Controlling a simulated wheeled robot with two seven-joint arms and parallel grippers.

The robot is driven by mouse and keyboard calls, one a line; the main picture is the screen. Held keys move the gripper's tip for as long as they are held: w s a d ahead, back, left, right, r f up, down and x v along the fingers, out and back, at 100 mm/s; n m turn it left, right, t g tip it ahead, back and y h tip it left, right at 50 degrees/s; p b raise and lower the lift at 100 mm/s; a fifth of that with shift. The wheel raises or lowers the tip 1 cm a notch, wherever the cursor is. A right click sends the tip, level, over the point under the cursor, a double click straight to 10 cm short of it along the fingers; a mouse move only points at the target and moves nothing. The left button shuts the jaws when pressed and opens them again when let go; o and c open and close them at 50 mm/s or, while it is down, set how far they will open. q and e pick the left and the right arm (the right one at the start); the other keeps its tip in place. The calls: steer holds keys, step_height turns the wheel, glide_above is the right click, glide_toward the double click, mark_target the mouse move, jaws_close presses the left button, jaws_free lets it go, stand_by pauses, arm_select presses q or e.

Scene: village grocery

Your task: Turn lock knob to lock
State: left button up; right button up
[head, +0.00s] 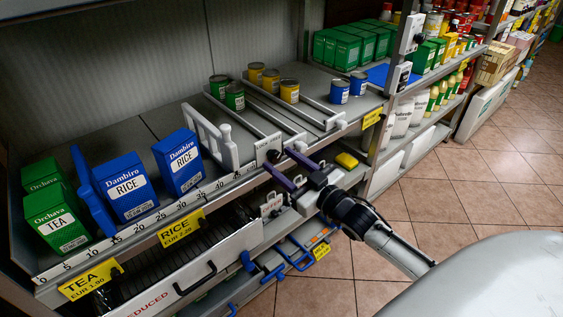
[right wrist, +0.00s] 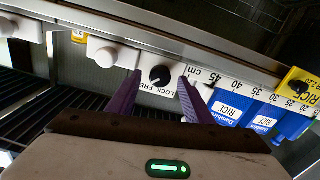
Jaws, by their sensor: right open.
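The lock knob is a round black knob (right wrist: 161,75) on a white plate on the shelf's front edge, with the words LOCK and FREE printed beside it. In the head view the knob (head: 274,156) shows small next to my fingertips. My right gripper (head: 280,160) is open in front of the shelf edge. In the right wrist view its two purple fingers (right wrist: 158,92) stand on either side of the knob, with gaps. I cannot tell clearly which word the knob points to. My left gripper is not in view.
White round knobs (right wrist: 104,52) sit beside the lock plate. A white pusher frame (head: 228,155) and a ruler strip (head: 150,225) are on the shelf, with blue rice boxes (head: 132,188) to the left. Drawers with blue handles (head: 295,255) lie below. The tiled floor at right is clear.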

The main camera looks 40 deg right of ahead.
steer(key=shift+w, duration=0.45)
steer(key=shift+c, duration=0.5)
steer(key=c, duration=1)
